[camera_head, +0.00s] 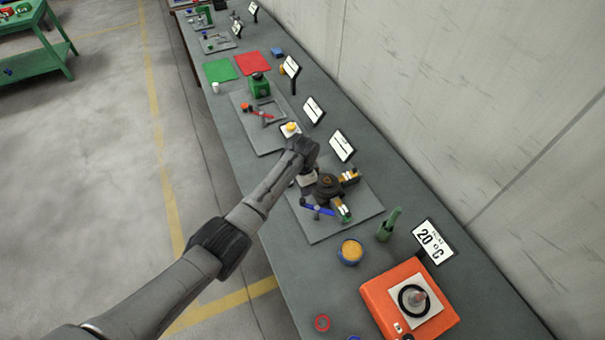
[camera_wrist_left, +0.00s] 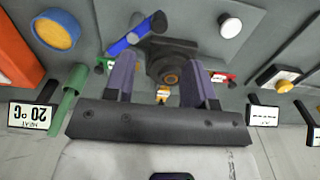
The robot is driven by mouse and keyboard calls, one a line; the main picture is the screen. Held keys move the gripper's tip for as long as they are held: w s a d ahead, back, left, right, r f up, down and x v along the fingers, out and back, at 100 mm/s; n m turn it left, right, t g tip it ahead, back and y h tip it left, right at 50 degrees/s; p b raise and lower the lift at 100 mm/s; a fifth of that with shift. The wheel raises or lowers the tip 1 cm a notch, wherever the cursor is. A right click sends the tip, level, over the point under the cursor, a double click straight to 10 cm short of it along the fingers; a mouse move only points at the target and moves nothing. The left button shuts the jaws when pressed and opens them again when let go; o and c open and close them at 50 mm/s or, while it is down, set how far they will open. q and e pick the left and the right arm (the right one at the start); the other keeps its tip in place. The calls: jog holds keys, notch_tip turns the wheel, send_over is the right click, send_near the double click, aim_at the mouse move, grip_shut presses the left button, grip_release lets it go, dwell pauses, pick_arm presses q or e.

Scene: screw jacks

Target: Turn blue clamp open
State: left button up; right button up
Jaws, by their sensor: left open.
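The blue clamp handle (camera_head: 318,208) sticks out to the left of a dark round hub (camera_head: 327,185) on a grey plate (camera_head: 350,222) in the head view. In the left wrist view the blue handle (camera_wrist_left: 136,36) slants across the top, just beyond the left finger. The hub (camera_wrist_left: 170,70) with its orange-brown centre lies between and beyond the fingers. My left gripper (camera_wrist_left: 158,68) is open and empty, with no visible grip on the handle. In the head view my left arm ends above the plate, and its fingertips cannot be made out. My right gripper is not in view.
An orange heater box (camera_head: 410,300), a blue pot with orange contents (camera_head: 350,251) and a green upright object (camera_head: 388,225) stand on the near bench. A station with a red handle (camera_head: 260,114) lies farther along. Sign stands and a wall border the right side.

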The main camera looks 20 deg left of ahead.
pick_arm(q)
jog(key=shift+r, duration=2.15)
jog(key=w+d+r+n+t, duration=0.1)
jog(key=w+r+n+t, duration=0.15)
jog(key=r, duration=0.65)
jog(key=w+d+r+n+t, duration=0.15)
jog(key=r+t, duration=0.25)
jog(key=r, duration=0.4)
jog(key=s+r+n+t+p, duration=0.1)
jog(key=s+r+t+p, duration=0.1)
jog(key=s+r+t, duration=0.35)
jog(key=s+f+g+p, duration=0.2)
jog(key=s+f, duration=0.3)
jog(key=s, duration=0.9)
jog(key=s+f+g+p, duration=0.3)
jog(key=s+f, duration=0.3)
jog(key=s, duration=0.8)
jog(key=s+f+n+g+p, duration=0.1)
jog(key=s+f, duration=0.4)
jog(key=s, duration=0.8)
jog(key=shift+s+a+f+g+p, duration=0.35)
jog(key=shift+g+p, duration=0.55)
jog(key=shift+g, duration=0.3)
